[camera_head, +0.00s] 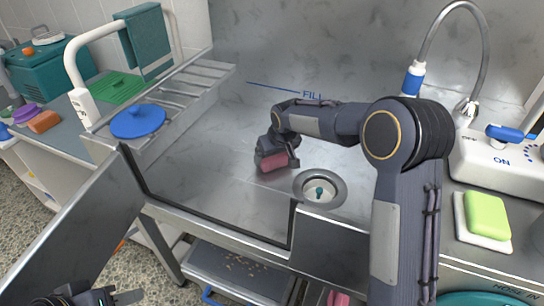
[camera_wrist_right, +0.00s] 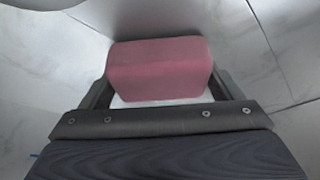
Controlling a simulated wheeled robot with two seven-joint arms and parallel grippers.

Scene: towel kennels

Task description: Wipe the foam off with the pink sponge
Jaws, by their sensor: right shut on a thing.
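The pink sponge (camera_head: 273,162) is in my right gripper (camera_head: 277,156), low over the metal basin floor (camera_head: 205,185), left of the drain. In the right wrist view the sponge (camera_wrist_right: 158,66) fills the space between the fingers (camera_wrist_right: 160,90), which are shut on its sides. A white strip shows along the sponge's near lower edge; I cannot tell whether it is foam or part of the sponge. No clear foam patch shows elsewhere on the basin. My left gripper (camera_head: 118,298) is partly visible at the bottom left, away from the basin; its opening is unclear.
The drain (camera_head: 320,188) holds a small teal item. A metal rack (camera_head: 180,88) with a blue disc (camera_head: 138,121) lines the left side. A green-yellow sponge (camera_head: 487,215) and a control box with a blue lever (camera_head: 510,133) are at right. The basin's left floor is clear.

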